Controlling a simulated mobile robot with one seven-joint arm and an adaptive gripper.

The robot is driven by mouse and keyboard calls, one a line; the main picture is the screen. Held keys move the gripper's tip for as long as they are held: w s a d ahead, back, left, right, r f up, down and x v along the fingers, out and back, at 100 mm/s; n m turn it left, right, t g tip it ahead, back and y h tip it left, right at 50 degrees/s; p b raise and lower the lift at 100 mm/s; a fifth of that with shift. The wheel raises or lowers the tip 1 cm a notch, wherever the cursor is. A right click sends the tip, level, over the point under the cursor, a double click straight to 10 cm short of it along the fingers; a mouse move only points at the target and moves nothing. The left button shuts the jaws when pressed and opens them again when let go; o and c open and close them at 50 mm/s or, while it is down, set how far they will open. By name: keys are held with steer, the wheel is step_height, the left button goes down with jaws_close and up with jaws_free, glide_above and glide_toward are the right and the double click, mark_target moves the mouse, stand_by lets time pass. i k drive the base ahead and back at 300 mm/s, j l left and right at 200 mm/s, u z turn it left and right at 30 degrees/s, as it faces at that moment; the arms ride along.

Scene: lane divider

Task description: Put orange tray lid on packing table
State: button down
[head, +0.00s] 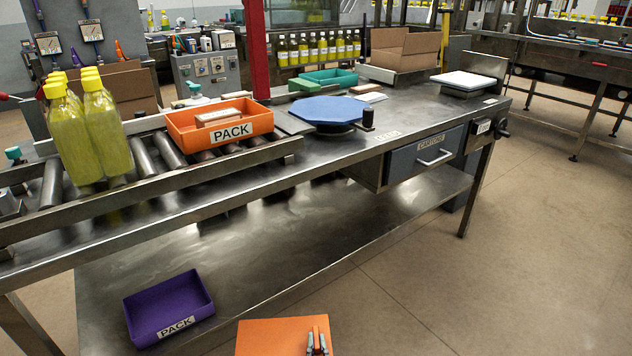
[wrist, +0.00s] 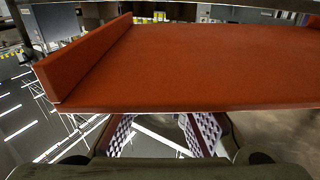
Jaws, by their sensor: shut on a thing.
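My gripper (head: 317,345) shows at the bottom of the head view, shut on the edge of a flat orange lid (head: 268,338). The lid is beyond the table's front edge, near the lower shelf, and is cut off by the frame. In the wrist view the lid (wrist: 190,65) spans the picture above my fingers (wrist: 160,130), with a raised rim along its left side. The steel packing table (head: 420,108) crosses the head view. An orange tray (head: 265,122) labelled PACK stands open on its rollers.
Yellow bottles (head: 105,130) stand on the rollers at left. A blue turntable (head: 325,108) with a dark knob, a green tray (head: 330,77), a cardboard box (head: 405,50) and a white-topped scale (head: 463,80) occupy the tabletop. A purple tray (head: 168,307) lies on the lower shelf. Bare tabletop shows right of the turntable.

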mark_target(424, 108)
steer(key=i+l+u, duration=0.1)
steer(key=l, duration=0.35)
steer(key=i+l+u, duration=0.1)
steer(key=l, duration=0.35)
steer(key=i+l+u, duration=0.1)
steer(key=l, duration=0.35)
steer(key=i, duration=0.1)
